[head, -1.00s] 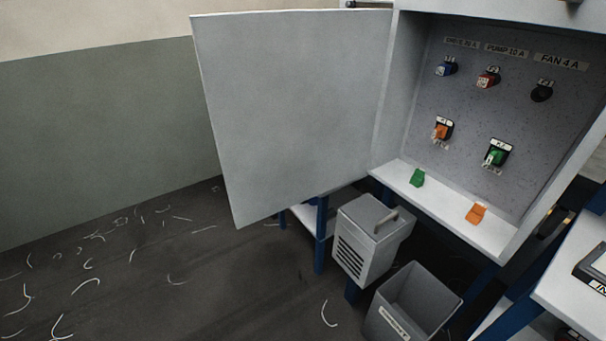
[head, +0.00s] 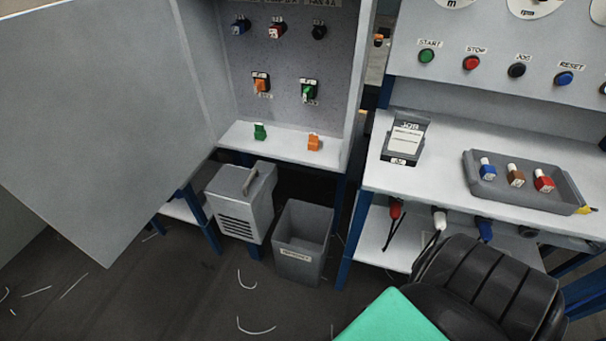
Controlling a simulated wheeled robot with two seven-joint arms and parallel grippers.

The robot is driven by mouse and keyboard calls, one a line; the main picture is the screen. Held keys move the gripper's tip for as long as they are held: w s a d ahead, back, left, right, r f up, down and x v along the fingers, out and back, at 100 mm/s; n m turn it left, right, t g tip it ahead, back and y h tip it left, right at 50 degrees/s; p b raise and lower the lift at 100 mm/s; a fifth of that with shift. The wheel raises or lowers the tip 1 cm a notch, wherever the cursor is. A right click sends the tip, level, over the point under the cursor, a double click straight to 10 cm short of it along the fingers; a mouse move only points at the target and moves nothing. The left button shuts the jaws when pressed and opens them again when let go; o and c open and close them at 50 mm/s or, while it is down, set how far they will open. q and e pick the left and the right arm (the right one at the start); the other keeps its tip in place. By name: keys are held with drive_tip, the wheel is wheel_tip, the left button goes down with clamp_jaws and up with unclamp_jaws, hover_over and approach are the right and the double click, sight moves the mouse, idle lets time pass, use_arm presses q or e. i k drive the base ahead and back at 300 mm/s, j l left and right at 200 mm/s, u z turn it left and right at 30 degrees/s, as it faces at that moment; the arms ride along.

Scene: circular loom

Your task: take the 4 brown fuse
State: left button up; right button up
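The brown fuse (head: 516,177) stands in a grey tray (head: 535,197) on the white bench at the right of the head view. It has a white top and stands between a blue fuse (head: 487,170) and a red fuse (head: 543,181). Any marking on it is too small to read. I cannot make out either of my grippers in the head view.
A job card holder (head: 403,140) stands left of the tray on the bench (head: 445,180). An open cabinet with a wide door (head: 95,110) is at the left. A grey bin (head: 302,245) stands on the floor. A large black ribbed shape (head: 490,290) fills the lower right.

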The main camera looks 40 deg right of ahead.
sight(516, 178)
drive_tip(key=z, duration=2.8)
